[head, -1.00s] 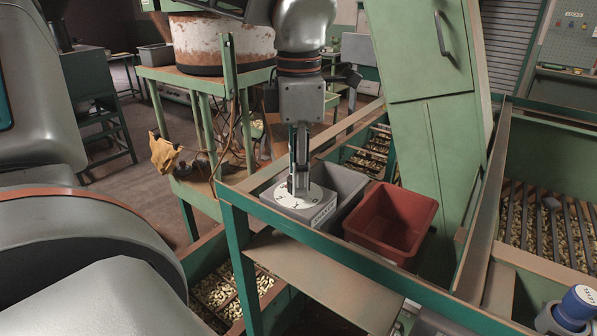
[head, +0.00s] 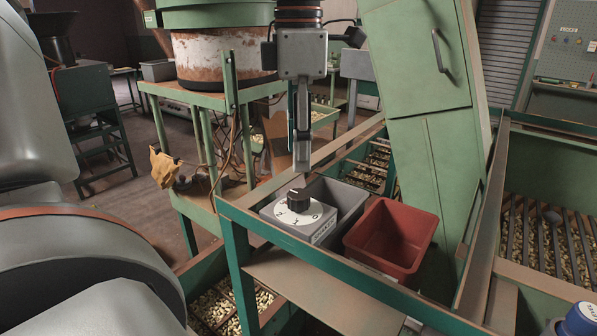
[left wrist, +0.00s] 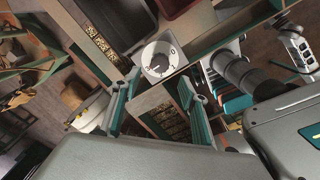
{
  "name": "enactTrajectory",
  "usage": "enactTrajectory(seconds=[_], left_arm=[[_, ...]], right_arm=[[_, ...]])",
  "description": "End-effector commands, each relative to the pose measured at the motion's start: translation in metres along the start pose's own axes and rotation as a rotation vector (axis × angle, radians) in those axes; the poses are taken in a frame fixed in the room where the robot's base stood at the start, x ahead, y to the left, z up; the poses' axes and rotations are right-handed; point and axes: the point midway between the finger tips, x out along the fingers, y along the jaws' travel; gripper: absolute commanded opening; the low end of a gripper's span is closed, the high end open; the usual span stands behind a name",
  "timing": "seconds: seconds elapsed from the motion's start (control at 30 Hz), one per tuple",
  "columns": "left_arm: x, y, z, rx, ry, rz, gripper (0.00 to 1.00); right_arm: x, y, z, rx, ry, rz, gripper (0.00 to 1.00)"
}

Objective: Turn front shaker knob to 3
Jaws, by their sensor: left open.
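The front shaker knob (head: 298,200) is a black knob on a white dial plate with printed numbers, on top of a grey box (head: 318,229) at the corner of the green frame. Its exact setting is too small to read. In the left wrist view the knob (left wrist: 157,64) shows beyond the fingers, on its round white dial. My left gripper (head: 301,168) points down above the knob, apart from it. In the left wrist view its fingers (left wrist: 155,98) are spread wide with nothing between them. My right gripper does not show.
A grey bin (head: 341,195) and a red bin (head: 395,237) stand right of the knob box. A tall green cabinet (head: 425,130) rises behind them. Green frame rails (head: 350,267) run along the front. A tan cloth (head: 165,168) hangs at the left.

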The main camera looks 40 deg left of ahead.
Motion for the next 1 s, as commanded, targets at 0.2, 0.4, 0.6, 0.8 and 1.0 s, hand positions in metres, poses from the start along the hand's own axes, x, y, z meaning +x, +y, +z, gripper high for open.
enactTrajectory(seconds=[0.2,0.4,0.6,0.8,1.0], left_arm=[[-0.029,0.0,0.0,-0.001,0.0,0.001,0.43],[-0.036,0.0,0.0,0.001,0.0,-0.001,0.43],[-0.036,0.0,0.0,0.001,0.0,-0.001,0.43],[-0.036,0.0,0.0,0.001,0.0,-0.001,0.43],[-0.036,0.0,0.0,0.001,0.0,-0.001,0.43]], right_arm=[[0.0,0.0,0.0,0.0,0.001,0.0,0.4],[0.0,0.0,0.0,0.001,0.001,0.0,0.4],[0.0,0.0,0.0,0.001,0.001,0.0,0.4],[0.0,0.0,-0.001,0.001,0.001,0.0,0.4],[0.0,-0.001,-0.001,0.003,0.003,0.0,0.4]])
